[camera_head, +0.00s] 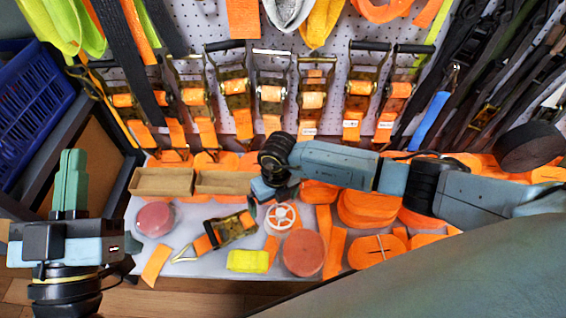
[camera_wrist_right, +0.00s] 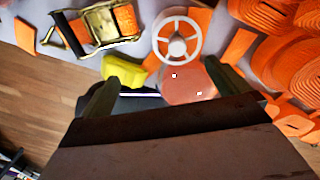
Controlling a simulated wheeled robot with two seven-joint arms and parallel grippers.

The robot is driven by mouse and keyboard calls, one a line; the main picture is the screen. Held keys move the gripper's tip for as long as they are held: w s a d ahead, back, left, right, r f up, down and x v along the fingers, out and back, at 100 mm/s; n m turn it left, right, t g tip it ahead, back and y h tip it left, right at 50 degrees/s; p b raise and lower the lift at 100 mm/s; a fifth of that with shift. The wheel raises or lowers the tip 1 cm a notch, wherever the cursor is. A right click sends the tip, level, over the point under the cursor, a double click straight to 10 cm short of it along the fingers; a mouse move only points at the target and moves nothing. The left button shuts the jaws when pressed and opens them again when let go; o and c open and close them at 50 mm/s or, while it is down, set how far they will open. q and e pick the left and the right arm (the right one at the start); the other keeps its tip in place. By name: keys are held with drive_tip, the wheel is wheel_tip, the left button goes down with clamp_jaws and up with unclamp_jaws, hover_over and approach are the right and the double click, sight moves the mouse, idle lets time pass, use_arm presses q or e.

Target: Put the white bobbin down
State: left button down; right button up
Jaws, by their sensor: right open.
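The white bobbin (camera_head: 281,216), a spoked wheel with a hub, lies on the grey table top (camera_head: 205,267) among orange straps. It also shows whole in the right wrist view (camera_wrist_right: 177,46), beyond the fingertips and not between them. My right gripper (camera_head: 264,190) is above the table, just left of and behind the bobbin in the head view. In the wrist view my right gripper (camera_wrist_right: 167,72) has its two fingers wide apart, with nothing held. My left gripper (camera_head: 70,165) is at the far left, away from the table, with its fingers pointing up; its opening is unclear.
A yellow folded strap (camera_head: 248,261), a reddish disc (camera_head: 303,253) and a ratchet buckle (camera_head: 228,231) lie close to the bobbin. Two cardboard trays (camera_head: 162,182) stand behind. Orange strap rolls (camera_head: 366,208) crowd the right. A pink disc (camera_head: 155,218) lies at left.

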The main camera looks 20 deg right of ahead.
drive_tip(key=s+a+r+g+y, duration=0.1)
drive_tip(key=s+a+r+y, duration=0.5)
drive_tip(key=a, duration=0.4)
drive_tip(key=s+a+r+g+y, duration=0.1)
drive_tip(key=s+a+r+y, duration=0.4)
drive_tip(key=a+r+y, duration=0.35)
wheel_tip(320, 180, up, 20)
drive_tip(key=w+d+m+t+y, duration=0.25)
drive_tip(key=m+t+y, duration=0.45)
drive_tip(key=m+t, duration=0.55)
drive_tip(key=d+r+m+t+h, duration=0.3)
drive_tip(key=d+m+t+h, duration=0.8)
drive_tip(key=d+m+h, duration=0.5)
drive_tip(key=m, duration=0.6)
drive_tip(key=shift+w+d+r+t, duration=0.15)
drive_tip(key=shift+w+d+t, duration=0.2)
drive_tip(key=shift+d, duration=0.05)
